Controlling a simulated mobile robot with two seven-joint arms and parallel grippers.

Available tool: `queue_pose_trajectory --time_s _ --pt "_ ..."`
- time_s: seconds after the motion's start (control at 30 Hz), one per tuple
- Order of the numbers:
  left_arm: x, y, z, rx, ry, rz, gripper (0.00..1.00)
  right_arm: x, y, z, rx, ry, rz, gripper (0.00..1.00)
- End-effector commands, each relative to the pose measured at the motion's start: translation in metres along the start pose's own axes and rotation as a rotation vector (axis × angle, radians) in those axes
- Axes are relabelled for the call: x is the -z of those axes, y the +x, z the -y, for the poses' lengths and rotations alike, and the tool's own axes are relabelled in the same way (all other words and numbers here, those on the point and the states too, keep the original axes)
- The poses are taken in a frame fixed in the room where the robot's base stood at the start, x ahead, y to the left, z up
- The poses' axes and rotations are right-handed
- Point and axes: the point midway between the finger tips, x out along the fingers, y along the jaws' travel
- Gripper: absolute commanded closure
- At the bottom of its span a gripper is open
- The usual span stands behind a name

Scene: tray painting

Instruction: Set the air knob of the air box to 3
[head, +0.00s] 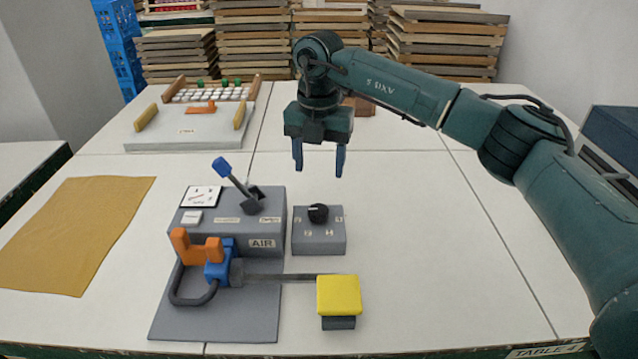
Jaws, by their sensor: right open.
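The grey air box (272,239) with an AIR label stands left of centre on the table in the head view. A smaller grey box (320,241) sits at its right side. It carries a round black knob (318,213) on top, with small number labels around it. The number the knob points at is too small to tell. My right gripper (319,166) hangs above and behind the knob, pointing down. Its two blue fingers are apart and empty, and do not touch the knob. My left gripper is not in view.
A lever with a blue handle (222,166) rises from the air box, close to the knob's left. An orange and blue tool (205,250) and a yellow block (338,294) are in front. A tan cloth (75,230) lies left. The table's right side is clear beneath my arm.

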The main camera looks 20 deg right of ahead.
Motion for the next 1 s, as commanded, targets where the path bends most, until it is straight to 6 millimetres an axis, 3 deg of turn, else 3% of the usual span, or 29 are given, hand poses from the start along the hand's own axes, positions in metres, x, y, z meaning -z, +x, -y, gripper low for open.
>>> queue_pose_trajectory --time_s 0.2,0.63,0.77,1.0 --pt "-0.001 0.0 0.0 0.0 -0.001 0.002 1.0 0.0 -0.023 0.0 0.001 0.0 0.0 0.41" --pt "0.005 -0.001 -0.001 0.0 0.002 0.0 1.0 0.0 -0.032 0.0 0.0 0.0 0.0 0.41" --pt "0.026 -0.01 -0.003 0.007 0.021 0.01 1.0 0.0 -0.06 0.0 0.0 0.0 0.0 0.41" --pt "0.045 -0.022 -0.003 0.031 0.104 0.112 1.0 0.0 -0.129 0.0 0.001 0.001 0.0 0.41"
